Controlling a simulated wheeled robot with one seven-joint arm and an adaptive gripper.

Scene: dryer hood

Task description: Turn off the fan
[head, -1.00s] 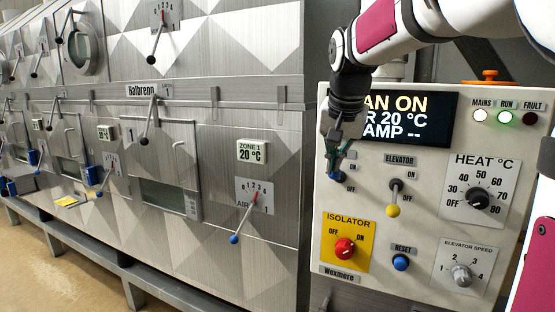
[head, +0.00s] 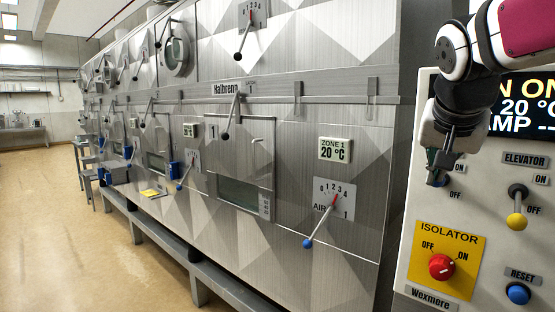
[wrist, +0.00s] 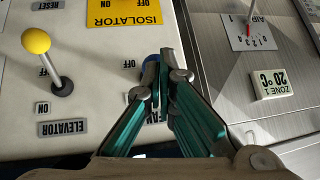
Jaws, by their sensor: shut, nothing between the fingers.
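The control panel (head: 408,240) stands at the right of the head view. Its screen (head: 522,108) is partly cut off and reads "N ON" on the top line. The fan switch is mostly hidden behind my gripper (head: 437,178); part of its blue knob (wrist: 151,70) shows beside the fingertips in the wrist view, about level with an OFF label. Its lever is hidden, so I cannot tell its position. My gripper, also in the wrist view (wrist: 172,76), is shut and empty, with its fingertips at the knob; contact is unclear.
The elevator switch (head: 517,205) with a yellow knob is right of the gripper. The yellow isolator plate (head: 465,275) with a red knob and the blue reset button (head: 518,293) are below. The metal dryer wall (head: 300,230) stands left, with open floor (head: 60,220) beyond.

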